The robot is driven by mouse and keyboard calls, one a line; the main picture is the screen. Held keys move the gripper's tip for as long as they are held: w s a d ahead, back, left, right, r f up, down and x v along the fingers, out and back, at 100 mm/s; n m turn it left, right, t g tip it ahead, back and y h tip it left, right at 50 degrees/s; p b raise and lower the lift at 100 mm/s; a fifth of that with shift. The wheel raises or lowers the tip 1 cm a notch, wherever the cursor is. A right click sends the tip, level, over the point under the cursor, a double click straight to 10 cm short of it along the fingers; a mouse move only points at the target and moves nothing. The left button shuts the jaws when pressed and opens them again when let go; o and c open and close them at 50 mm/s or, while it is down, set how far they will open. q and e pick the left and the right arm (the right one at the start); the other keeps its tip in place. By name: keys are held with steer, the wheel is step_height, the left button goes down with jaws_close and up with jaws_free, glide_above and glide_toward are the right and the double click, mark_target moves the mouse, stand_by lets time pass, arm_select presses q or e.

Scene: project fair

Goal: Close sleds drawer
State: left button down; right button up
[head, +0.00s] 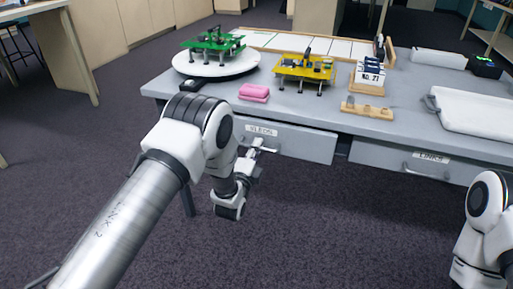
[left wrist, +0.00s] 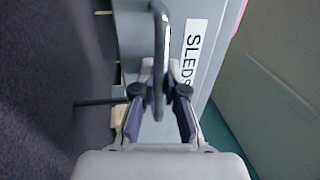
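The sleds drawer (head: 300,143) is a grey front under the table's near edge, with a white SLEDS label. The label also shows in the left wrist view (left wrist: 194,48). From the head view I cannot tell how far the drawer stands out. Its handle (left wrist: 160,35) is a dark metal bar. My left gripper (head: 258,147) is at this handle, and in the left wrist view the bar runs between its two fingers (left wrist: 159,92). The fingers look apart, with space beside the bar. My right gripper is out of view.
The links drawer (head: 395,157) is to the right under the same grey table (head: 320,112). On top are a turntable (head: 215,66) with a green board, a yellow board (head: 303,68), pink blocks (head: 254,92) and a white tray (head: 480,114). Carpet is clear in front.

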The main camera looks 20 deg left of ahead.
arm_select(q)
steer(key=w+b, duration=0.2)
steer(key=w, duration=0.1)
steer(key=shift+w+f, duration=0.2)
steer(key=shift+w, duration=0.1)
steer(key=shift+w+r, duration=0.2)
steer(key=shift+w, duration=0.05)
steer(key=shift+r, duration=0.15)
steer(key=c, duration=1.2)
jaws_free()
steer(key=shift+w, duration=0.1)
steer(key=shift+d, duration=0.1)
steer(key=s+f, duration=0.2)
steer(key=s, duration=0.9)
steer(key=shift+s+a+f, duration=0.2)
steer(key=shift+s+f, duration=0.05)
steer(key=shift+s, duration=0.15)
